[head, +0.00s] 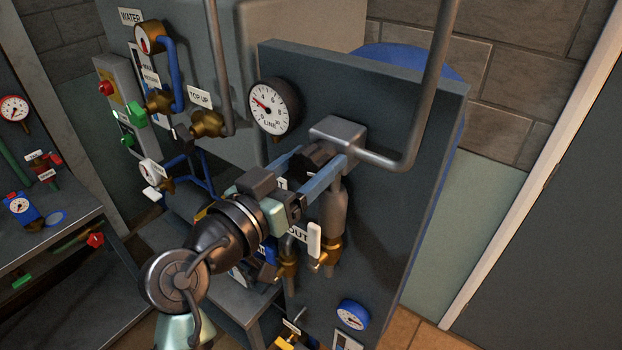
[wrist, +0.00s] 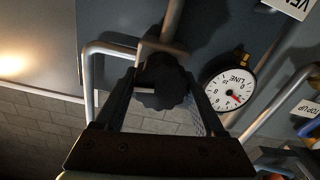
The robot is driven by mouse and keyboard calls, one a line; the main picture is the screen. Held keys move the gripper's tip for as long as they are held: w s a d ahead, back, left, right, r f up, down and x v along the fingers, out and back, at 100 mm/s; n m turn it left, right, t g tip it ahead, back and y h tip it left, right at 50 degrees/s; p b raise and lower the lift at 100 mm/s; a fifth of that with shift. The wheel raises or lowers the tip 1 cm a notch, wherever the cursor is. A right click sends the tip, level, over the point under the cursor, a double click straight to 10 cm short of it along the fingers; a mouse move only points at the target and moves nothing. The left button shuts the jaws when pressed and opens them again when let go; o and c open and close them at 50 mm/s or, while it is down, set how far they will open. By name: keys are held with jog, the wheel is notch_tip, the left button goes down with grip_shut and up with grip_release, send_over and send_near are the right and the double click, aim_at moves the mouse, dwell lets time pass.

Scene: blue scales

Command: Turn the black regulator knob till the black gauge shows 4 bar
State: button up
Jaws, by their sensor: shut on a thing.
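The black regulator knob (head: 316,154) sits on the front of a grey regulator body (head: 340,131) on the upright panel. It also shows in the wrist view (wrist: 161,84), with a pale mark on its face. My gripper (head: 322,160) is shut on the knob, one finger on each side, as the wrist view (wrist: 162,78) also shows. The black gauge (head: 273,106), labelled LINE, is up and left of the knob. Its red needle points left in the head view, seemingly a little below the 4; the exact reading is too small to tell. The gauge also shows in the wrist view (wrist: 230,88).
A grey pipe (head: 425,90) bends down to the regulator's right. A white-handled valve (head: 315,240) and a blue gauge (head: 352,314) are below. Brass TOP UP (head: 208,123) and WATER fittings stand left. A bench (head: 60,235) with small gauges is far left.

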jog(key=m+b, duration=0.1)
jog(key=b, duration=0.1)
jog(key=m+b, duration=0.2)
jog(key=b, duration=0.1)
jog(key=shift+f+b, duration=0.25)
jog(key=shift+b, duration=0.05)
jog(key=shift+r+m+b, duration=0.15)
jog(key=shift+m+b, duration=0.25)
jog(key=shift+b, duration=0.2)
jog(key=o, duration=1.3)
jog(key=shift+r, duration=0.1)
jog(key=shift+o, duration=0.2)
jog(key=b+v, duration=0.3)
jog(key=v, duration=1)
jog(key=shift+b, duration=0.4)
